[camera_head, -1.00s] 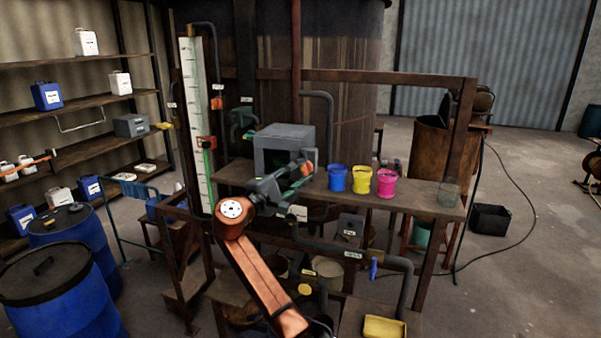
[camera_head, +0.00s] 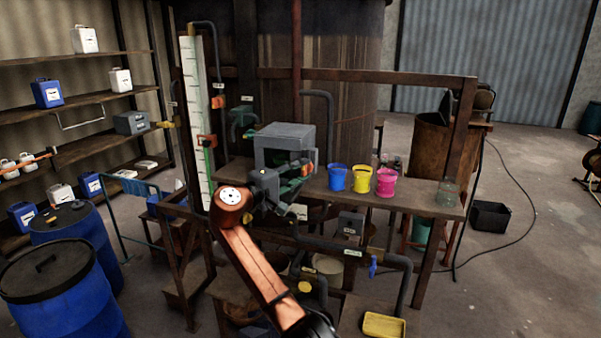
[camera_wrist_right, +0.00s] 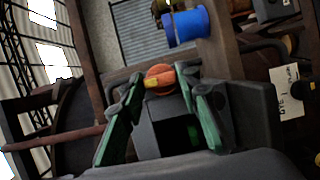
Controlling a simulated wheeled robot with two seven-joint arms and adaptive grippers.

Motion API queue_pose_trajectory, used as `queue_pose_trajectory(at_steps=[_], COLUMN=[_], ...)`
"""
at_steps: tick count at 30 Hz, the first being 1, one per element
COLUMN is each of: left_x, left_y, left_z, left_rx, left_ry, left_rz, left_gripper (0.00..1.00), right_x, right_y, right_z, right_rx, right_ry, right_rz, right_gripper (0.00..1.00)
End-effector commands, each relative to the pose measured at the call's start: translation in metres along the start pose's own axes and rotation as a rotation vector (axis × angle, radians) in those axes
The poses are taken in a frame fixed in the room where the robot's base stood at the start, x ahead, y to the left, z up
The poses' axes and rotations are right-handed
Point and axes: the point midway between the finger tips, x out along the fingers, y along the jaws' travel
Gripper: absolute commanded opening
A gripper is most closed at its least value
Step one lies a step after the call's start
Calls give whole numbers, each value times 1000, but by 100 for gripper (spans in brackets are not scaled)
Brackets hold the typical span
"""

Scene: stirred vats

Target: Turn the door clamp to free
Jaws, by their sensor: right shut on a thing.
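A grey box (camera_head: 285,138) stands on the wooden bench. The door clamp (camera_head: 308,169) is a small orange part at the box's lower right front, partly hidden by my gripper. In the right wrist view it is a round orange knob with a yellow bar (camera_wrist_right: 160,80), between the green finger pads. My right gripper (camera_head: 300,178) is at the front of the box, and its fingertips (camera_wrist_right: 162,88) are shut on the clamp. The exact contact is hard to see. My left gripper is not in view.
Blue (camera_head: 338,178), yellow (camera_head: 361,179) and pink (camera_head: 386,183) cups stand on the bench just right of the box. A tall white scale (camera_head: 196,120) stands at left. Pipes run below the bench. Blue drums (camera_head: 62,285) stand at lower left.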

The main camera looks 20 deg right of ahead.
Motion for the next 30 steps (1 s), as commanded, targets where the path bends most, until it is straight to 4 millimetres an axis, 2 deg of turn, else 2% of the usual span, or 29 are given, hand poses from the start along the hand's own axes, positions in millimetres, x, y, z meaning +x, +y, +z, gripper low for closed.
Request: queue_pose_trajectory(at_steps=[3,4,11,19,22,26,30], left_x=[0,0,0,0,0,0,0], left_y=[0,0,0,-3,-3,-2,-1], left_z=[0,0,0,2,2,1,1], left_rx=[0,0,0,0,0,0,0], left_ry=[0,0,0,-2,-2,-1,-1], left_rz=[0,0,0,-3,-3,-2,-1], left_gripper=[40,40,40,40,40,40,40], right_x=[0,0,0,-1,-7,-26,-56], right_y=[-1,-1,-1,0,0,0,-1], right_z=[0,0,0,0,0,-1,-1], right_rx=[1,1,0,0,-1,1,0], right_ry=[0,0,0,0,1,3,3], right_rz=[-3,-3,-2,-1,0,0,-1], right_gripper=[6,32,48,48,48,48,48])
